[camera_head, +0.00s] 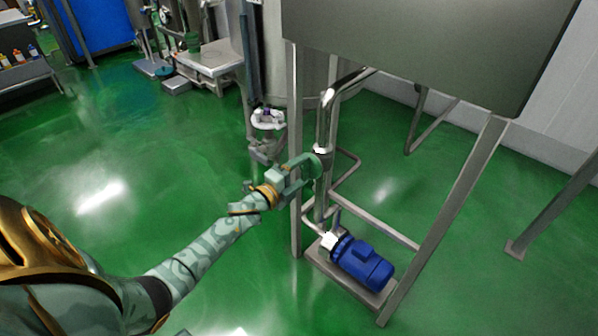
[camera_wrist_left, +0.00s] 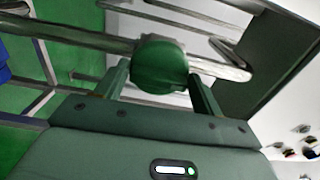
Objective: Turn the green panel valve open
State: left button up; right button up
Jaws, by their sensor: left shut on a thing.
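The green panel valve (camera_head: 313,165) is a rounded green knob on a vertical steel pipe under the tank, seen in the head view. In the left wrist view the knob (camera_wrist_left: 160,66) sits between my two fingers, with a steel pipe running out on both sides of it. My left gripper (camera_head: 301,171) reaches in from the left and is shut on the knob. Its fingers also show in the left wrist view (camera_wrist_left: 162,88), one on each side of the knob. The knob's far side is hidden. My right gripper is in neither view.
A blue motor pump (camera_head: 361,263) stands on a steel base below the valve. A large grey tank (camera_head: 430,50) on steel legs (camera_head: 445,220) rises behind and right. A steel fitting (camera_head: 268,122) is close to the left.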

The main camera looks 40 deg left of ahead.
pick_arm(q)
jog(key=o, duration=0.8)
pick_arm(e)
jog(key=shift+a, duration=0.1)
pick_arm(q)
jog(key=shift+o, duration=0.2)
jog(key=s+a+p, duration=0.1)
jog(key=s+p, duration=0.3)
jog(key=s, duration=1.2)
jog(key=shift+s+a, duration=0.15)
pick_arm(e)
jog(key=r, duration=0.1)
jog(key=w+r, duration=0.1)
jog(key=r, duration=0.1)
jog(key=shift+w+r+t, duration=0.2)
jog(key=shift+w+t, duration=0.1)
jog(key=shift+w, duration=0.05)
